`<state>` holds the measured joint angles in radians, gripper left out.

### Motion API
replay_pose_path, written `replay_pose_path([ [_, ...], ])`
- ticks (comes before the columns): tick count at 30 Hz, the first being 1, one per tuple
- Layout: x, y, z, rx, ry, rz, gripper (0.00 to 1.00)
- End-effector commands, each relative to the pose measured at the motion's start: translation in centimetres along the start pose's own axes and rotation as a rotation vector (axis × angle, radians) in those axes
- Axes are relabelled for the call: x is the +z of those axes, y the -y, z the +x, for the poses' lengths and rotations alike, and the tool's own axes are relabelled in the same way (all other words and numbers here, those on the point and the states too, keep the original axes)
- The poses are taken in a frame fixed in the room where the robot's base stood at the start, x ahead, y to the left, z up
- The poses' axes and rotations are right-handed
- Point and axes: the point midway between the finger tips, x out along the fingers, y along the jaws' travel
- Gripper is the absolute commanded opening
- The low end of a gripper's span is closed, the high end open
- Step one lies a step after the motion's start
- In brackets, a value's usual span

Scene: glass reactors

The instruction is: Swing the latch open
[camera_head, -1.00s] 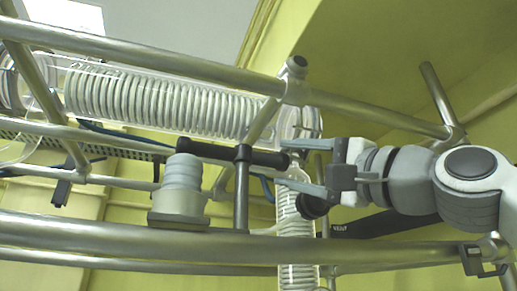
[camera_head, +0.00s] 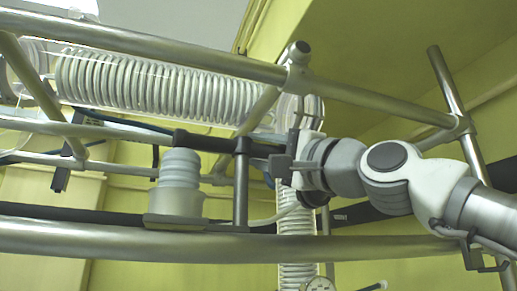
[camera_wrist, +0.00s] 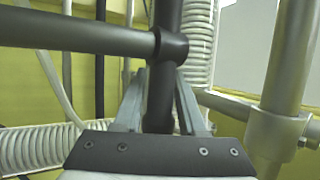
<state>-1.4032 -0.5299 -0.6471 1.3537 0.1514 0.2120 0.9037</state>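The latch is a dark handle bar (camera_head: 208,142) that crosses a grey upright post (camera_head: 241,185) in the head view. In the wrist view the dark bar (camera_wrist: 168,22) runs down between my fingers, and the post joins it from the left at a collar. My gripper (camera_wrist: 160,82) has one finger on each side of the bar. A small gap shows beside the right finger, so the fingers look open around it. In the head view my gripper (camera_head: 280,165) is at the bar's right end, and its fingertips are partly hidden.
A glass coil condenser (camera_head: 150,85) lies behind the metal frame pipes (camera_head: 130,40). A grey stepped cylinder (camera_head: 180,180) stands left of the post. A thick pipe (camera_head: 200,245) runs across below. In the wrist view a pale upright pipe (camera_wrist: 285,70) stands at right.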

Motion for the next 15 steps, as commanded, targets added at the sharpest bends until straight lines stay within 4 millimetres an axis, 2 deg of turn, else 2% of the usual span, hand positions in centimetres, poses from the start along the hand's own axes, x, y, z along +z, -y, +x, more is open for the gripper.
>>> replay_pose_path([
  [1,0.0,0.0,-0.01,0.0,0.0,0.0,0.29],
  [6,0.0,0.0,-0.02,0.0,0.0,0.0,0.0],
  [15,0.01,-0.02,-0.02,0.001,0.001,0.0,0.0],
])
